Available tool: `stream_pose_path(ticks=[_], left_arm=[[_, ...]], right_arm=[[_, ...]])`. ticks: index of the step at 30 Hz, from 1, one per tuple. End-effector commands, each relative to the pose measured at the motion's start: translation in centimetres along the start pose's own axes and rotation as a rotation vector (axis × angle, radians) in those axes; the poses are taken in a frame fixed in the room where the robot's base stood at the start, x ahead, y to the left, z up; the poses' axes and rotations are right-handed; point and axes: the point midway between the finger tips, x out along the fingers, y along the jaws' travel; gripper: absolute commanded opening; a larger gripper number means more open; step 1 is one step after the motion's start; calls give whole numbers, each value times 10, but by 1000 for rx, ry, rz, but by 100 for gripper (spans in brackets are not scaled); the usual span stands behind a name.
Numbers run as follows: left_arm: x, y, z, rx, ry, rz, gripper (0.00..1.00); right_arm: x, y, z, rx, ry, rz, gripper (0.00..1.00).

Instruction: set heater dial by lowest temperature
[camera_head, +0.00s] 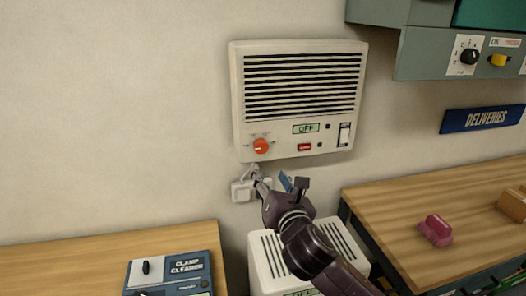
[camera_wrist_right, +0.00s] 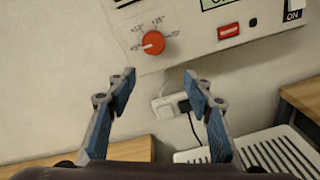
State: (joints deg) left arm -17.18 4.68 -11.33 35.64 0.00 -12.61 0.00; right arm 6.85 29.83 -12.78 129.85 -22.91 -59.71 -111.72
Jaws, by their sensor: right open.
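The wall heater (camera_head: 300,165) is a cream box with black slats, mounted on the wall. Its orange-red dial (camera_head: 260,146) is at the lower left, with a white pointer and small temperature marks around it. In the right wrist view the dial (camera_wrist_right: 153,43) shows above and between the fingers, its pointer toward the left. A green display (camera_head: 306,129) reads OFF. The switch (camera_head: 344,134) is at the lower right; in the right wrist view it is by the word ON. My right gripper (camera_wrist_right: 157,75) is open and empty, just below the dial, not touching it. My left gripper is not in view.
A white plug and socket (camera_head: 242,190) sit below the heater, behind my right gripper. A second slatted white unit (camera_head: 262,255) stands lower down. Wooden counters lie left (camera_head: 60,262) and right (camera_head: 390,200); a clamp cleaner box (camera_head: 185,267) and a pink object (camera_head: 436,230) rest there.

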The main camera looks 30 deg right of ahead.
Motion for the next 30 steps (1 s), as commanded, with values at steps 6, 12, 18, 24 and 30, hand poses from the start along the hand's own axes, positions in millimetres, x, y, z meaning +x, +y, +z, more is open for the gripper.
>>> stream_pose_path(ticks=[6,12,18,24,30], left_arm=[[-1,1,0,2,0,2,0],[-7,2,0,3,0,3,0],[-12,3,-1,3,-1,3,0],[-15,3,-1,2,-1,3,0],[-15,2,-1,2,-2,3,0]], right_arm=[[10,10,26,-153,-66,26,47],[33,11,30,-158,-68,24,47],[63,12,31,-156,-67,25,47],[81,12,31,-157,-65,26,47],[85,13,30,-156,-65,27,47]])
